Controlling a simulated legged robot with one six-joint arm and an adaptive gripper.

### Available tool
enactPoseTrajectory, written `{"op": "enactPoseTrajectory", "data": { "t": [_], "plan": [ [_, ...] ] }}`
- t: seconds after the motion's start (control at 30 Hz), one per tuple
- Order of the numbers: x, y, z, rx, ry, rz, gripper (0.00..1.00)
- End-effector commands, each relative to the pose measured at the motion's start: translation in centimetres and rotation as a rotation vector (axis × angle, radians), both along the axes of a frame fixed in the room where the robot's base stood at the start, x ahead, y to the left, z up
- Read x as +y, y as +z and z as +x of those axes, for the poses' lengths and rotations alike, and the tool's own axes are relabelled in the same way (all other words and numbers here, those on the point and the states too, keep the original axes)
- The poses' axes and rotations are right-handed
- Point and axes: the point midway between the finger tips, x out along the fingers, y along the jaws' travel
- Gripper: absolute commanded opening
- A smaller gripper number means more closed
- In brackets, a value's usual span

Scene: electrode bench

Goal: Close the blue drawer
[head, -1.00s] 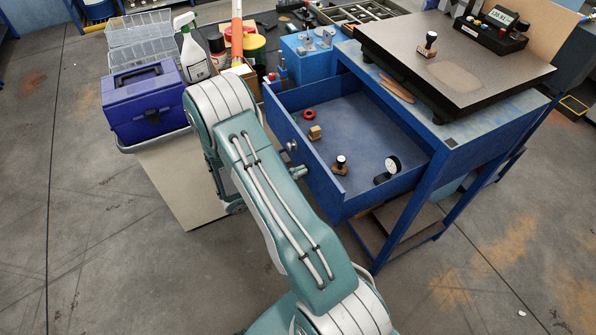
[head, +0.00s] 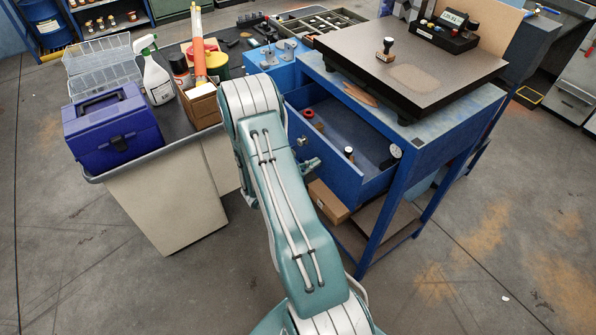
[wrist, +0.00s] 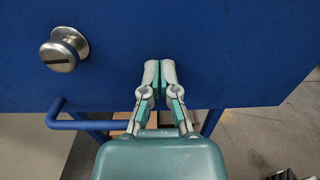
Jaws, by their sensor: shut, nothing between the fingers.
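The blue drawer (head: 357,184) is partly open under the blue bench (head: 424,124). A red ring, a dial gauge and a small stamp show inside it in the head view. In the wrist view the drawer front (wrist: 240,60) fills most of the picture, with a round metal knob (wrist: 64,49) at the upper left. My gripper (wrist: 160,68) is shut and empty, its fingertips at the drawer front, right of the knob and near the front's lower edge. They look to be touching it. In the head view my arm covers part of the drawer's left side.
A dark plate (head: 405,60) with a stamp lies on the bench top. A cardboard box (head: 328,201) sits on the shelf below the drawer. A blue toolbox (head: 113,128) stands on the cabinet at left. The floor in front is clear.

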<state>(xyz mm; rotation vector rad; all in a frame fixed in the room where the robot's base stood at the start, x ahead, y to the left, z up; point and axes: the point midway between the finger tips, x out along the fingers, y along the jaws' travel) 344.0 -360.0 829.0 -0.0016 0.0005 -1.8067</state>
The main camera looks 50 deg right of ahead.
Motion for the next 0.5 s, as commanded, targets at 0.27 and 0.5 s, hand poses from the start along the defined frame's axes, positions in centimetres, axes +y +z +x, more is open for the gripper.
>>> {"op": "enactPoseTrajectory", "data": {
  "t": [0.27,0.5],
  "plan": [
    [-5.3,0.0,-1.3,-0.003,-0.004,-0.002,0.00],
    [-9.6,0.0,-2.4,-0.001,-0.003,0.000,0.00]
  ]
}}
